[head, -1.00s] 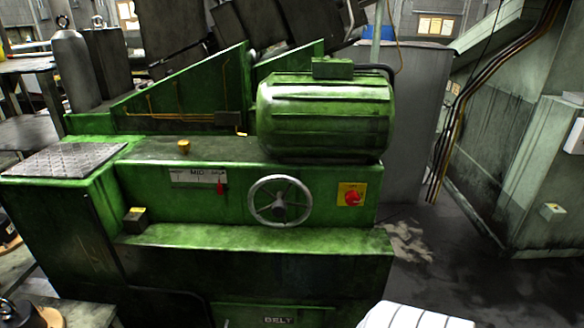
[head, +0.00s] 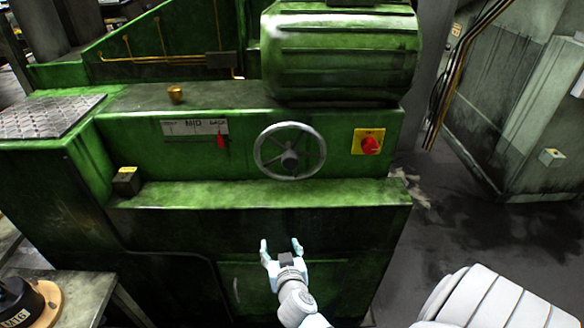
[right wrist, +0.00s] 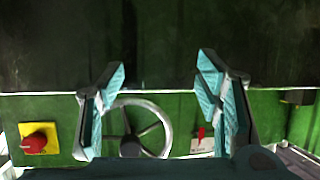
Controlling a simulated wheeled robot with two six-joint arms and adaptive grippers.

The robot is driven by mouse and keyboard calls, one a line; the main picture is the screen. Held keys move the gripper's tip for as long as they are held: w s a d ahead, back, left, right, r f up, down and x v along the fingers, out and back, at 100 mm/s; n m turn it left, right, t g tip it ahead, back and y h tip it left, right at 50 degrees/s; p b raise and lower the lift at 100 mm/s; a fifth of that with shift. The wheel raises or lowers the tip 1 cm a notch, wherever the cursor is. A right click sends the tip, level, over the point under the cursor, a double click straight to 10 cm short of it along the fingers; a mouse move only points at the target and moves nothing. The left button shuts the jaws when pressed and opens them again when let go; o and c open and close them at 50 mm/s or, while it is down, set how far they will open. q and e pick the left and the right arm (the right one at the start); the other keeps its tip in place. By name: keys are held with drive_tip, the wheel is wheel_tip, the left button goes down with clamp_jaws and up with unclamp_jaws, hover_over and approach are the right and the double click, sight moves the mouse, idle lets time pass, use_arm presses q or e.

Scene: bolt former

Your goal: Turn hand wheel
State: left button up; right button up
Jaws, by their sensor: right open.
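The hand wheel (head: 290,151) is a grey metal ring with spokes and a dark hub, on the front of the green machine. My right gripper (head: 282,246) is open and empty, below the wheel and in front of the machine's lower panel, apart from the wheel. In the right wrist view the scene appears upside down. There the wheel (right wrist: 134,134) shows partly, behind the left finger, and its lower edge is hidden by the gripper body. The right gripper's fingers (right wrist: 167,100) are spread wide with nothing between them. My left gripper is in neither view.
A red knob on a yellow plate (head: 369,143) sits right of the wheel. A label plate with a red pointer (head: 221,140) is to its left. A green ledge (head: 260,193) juts out below the wheel. A large green motor (head: 340,55) stands above.

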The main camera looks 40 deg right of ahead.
sight(290, 164)
drive_tip(key=d+r+m+t+h, duration=0.1)
drive_tip(key=d+r+m+h, duration=0.15)
drive_tip(key=r, duration=0.55)
drive_tip(key=d+r+m+t+h, duration=0.1)
drive_tip(key=d+r+m+h, duration=0.15)
drive_tip(key=r, duration=0.65)
drive_tip(key=x, duration=1.3)
drive_tip(key=shift+w+a+f, duration=0.1)
drive_tip(key=shift+w+a, duration=0.1)
drive_tip(key=shift+w, duration=0.4)
clamp_jaws()
